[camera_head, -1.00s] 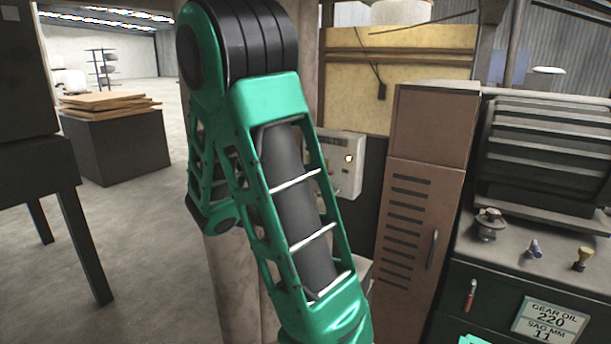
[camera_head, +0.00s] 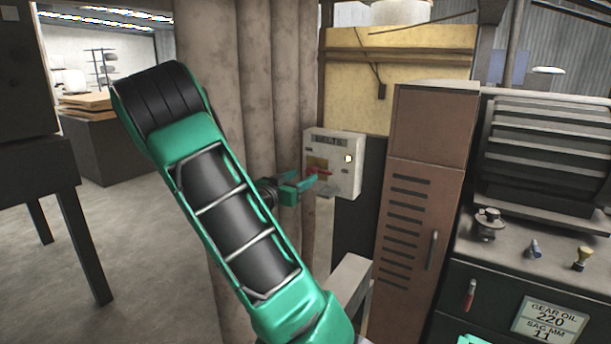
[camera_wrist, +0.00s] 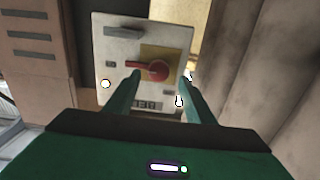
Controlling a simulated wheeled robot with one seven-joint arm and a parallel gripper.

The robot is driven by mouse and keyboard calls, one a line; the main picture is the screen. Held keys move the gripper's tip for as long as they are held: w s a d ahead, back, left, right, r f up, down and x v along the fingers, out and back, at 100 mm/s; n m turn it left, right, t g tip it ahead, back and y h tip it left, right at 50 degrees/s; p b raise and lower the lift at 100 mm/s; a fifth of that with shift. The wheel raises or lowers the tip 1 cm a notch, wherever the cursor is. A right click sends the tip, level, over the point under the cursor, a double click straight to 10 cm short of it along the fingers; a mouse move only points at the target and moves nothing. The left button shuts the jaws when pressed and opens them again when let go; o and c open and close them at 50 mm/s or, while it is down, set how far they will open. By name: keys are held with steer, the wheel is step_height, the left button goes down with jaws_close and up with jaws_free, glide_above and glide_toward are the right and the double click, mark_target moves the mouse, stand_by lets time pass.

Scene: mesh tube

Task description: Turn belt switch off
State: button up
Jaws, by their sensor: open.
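The belt switch is a red rotary handle (camera_wrist: 155,69) on a yellow plate (camera_wrist: 175,52), on the face of a pale control box (camera_wrist: 115,45). In the wrist view its lever points left, roughly level. In the head view the box (camera_head: 347,180) is on the far side of the pillar, with the red handle (camera_head: 322,171) partly behind my gripper (camera_head: 308,183). My gripper is open and empty. In the wrist view its fingertips (camera_wrist: 161,75) frame the round hub, the left one overlapping the lever. Contact cannot be told.
A lit round lamp (camera_head: 348,158) is on the box. A thick pillar (camera_head: 225,45) stands left of the box. A brown cabinet (camera_head: 428,140) and a dark workbench (camera_head: 540,270) with small items are to the right. Open floor lies at left.

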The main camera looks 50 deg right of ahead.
mark_target(309, 172)
steer(key=shift+w+d, duration=0.1)
steer(key=shift+d, duration=1.7)
